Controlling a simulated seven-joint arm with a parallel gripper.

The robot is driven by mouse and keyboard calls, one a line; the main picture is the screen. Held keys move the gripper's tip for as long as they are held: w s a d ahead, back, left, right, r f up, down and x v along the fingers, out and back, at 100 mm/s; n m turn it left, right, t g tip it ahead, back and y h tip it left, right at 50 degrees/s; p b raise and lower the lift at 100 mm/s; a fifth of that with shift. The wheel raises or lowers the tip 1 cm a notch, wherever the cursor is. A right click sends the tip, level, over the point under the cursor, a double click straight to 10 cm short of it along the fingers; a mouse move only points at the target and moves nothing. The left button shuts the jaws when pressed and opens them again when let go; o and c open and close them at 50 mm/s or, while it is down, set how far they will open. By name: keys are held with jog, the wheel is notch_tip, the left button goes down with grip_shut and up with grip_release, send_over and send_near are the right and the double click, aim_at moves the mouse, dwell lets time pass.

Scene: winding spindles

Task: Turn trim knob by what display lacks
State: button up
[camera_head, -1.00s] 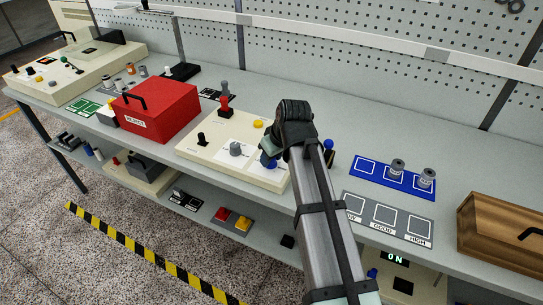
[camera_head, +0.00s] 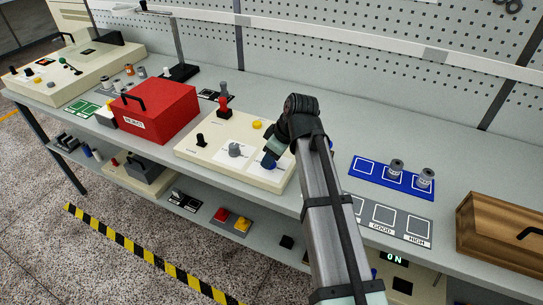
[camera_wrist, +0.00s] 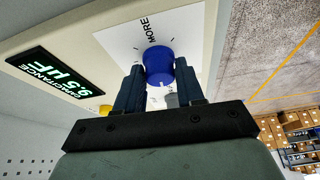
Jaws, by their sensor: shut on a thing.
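The blue trim knob (camera_wrist: 158,62) stands on a white plate (camera_wrist: 128,32) marked "MORE", with tick marks around it. My gripper (camera_wrist: 158,78) has one finger on each side of the knob and is shut on it. In the head view, my gripper (camera_head: 270,158) is at the right end of the cream panel (camera_head: 210,155), and my wrist partly hides the knob. The dark display (camera_wrist: 45,72), left of the knob in the wrist view, shows green text, "CAPACITANCE" and a value in µF that looks like 9.5. The display is hidden in the head view.
The panel also carries a grey knob (camera_head: 235,150), a yellow button (camera_head: 257,124) and a black lever (camera_head: 200,140). A red box (camera_head: 160,110) stands left of it. To the right are a blue tray (camera_head: 370,170) with spindles, a grey LOW/GOOD/HIGH tray (camera_head: 398,234) and a wooden box (camera_head: 500,232).

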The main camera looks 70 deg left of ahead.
jog(key=o, duration=1)
jog(key=shift+r, duration=0.1)
jog(key=v, duration=1.3)
jog(key=shift+r, duration=0.3)
jog(key=shift+d, duration=0.1)
